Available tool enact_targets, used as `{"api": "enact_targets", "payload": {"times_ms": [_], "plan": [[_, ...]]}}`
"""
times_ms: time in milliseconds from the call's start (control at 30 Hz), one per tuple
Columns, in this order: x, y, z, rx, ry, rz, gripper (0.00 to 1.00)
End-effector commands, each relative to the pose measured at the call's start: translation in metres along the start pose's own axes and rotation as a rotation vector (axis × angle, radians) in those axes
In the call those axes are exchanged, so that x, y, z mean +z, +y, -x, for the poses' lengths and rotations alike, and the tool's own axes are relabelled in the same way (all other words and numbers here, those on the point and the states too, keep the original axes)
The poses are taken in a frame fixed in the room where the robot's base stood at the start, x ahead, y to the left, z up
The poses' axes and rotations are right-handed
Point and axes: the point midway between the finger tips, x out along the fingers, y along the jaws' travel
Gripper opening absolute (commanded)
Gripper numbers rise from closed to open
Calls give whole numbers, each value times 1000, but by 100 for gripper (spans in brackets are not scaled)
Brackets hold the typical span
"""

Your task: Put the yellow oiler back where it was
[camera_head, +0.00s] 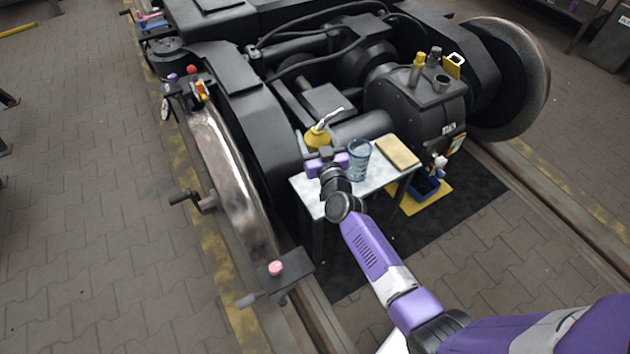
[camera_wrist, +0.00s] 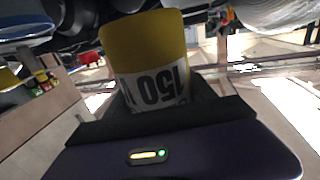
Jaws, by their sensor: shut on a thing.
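The yellow oiler (camera_head: 318,139) with its thin, bright spout is at the far left end of the small table (camera_head: 301,183) in the head view. My gripper (camera_head: 324,158) is shut on it from the near side. In the wrist view the oiler (camera_wrist: 144,58) fills the middle between the jaws, its white label reading 150 upside down. I cannot tell whether its base touches the table or is a little above it.
A blue-marked clear jug (camera_head: 358,160) stands on the table just right of my gripper, with a tan block (camera_head: 397,152) farther right. The dark bogie (camera_head: 345,100) rises close behind. A blue bin (camera_head: 424,188) sits below on a yellow mat.

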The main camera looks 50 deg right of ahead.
Motion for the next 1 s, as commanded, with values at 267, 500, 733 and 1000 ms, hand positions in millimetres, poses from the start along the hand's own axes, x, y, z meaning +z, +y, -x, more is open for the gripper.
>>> {"api": "enact_targets", "payload": {"times_ms": [267, 500, 733, 1000], "plan": [[55, 1, -1, 2, 4, 0, 0], [98, 0, -1, 1, 4, 0, 0], [118, 0, -1, 2, 6, -1, 0], [138, 0, -1, 0, 3, 0, 0]]}}
